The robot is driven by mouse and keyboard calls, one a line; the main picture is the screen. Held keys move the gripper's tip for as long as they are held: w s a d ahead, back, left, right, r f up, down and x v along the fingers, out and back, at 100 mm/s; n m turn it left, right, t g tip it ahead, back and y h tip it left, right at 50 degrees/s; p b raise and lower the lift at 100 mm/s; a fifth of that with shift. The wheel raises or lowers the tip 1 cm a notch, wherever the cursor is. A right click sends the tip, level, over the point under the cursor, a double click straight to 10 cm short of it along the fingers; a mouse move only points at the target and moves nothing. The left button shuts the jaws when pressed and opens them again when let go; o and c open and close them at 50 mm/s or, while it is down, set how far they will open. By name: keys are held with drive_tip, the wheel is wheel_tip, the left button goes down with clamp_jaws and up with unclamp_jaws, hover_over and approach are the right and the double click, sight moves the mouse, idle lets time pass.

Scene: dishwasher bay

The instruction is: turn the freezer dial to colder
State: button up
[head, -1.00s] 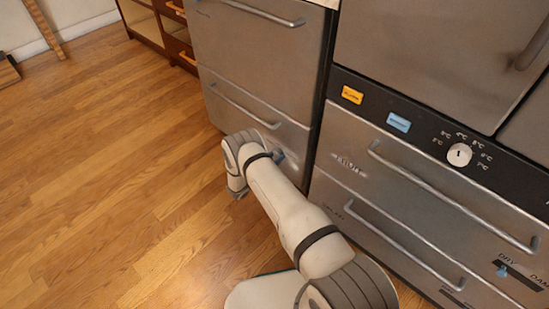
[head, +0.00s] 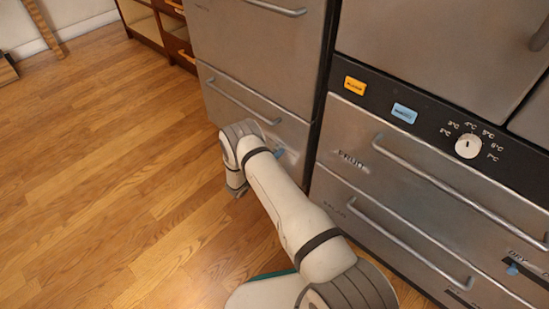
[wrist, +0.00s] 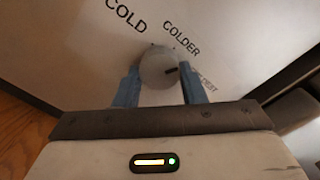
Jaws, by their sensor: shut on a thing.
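In the wrist view the freezer dial (wrist: 157,68) is a round pale grey knob on a light panel. The words COLD, COLDER and a partly hidden third label curve around it. A dark mark on the knob's face points right, roughly toward the partly hidden label, below COLDER. My gripper (wrist: 158,84) is shut on the dial, with one blue finger on each side of it.
A fridge panel on the right carries a white temperature knob (head: 468,146), an orange label (head: 355,85) and a blue label (head: 403,113). Drawers with bar handles (head: 440,182) lie below it, right of my arm. The wooden floor on the left is clear.

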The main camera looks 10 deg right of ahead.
drive_tip(key=n, duration=0.2)
drive_tip(key=n+b, duration=0.1)
drive_tip(key=n, duration=0.2)
drive_tip(key=shift+s+d+n, duration=0.15)
drive_tip(key=shift+n, duration=0.15)
idle(0.4)
drive_tip(key=o, duration=1)
drive_tip(key=shift+r, duration=0.1)
drive_tip(key=p+v, duration=0.2)
drive_tip(key=v, duration=0.6)
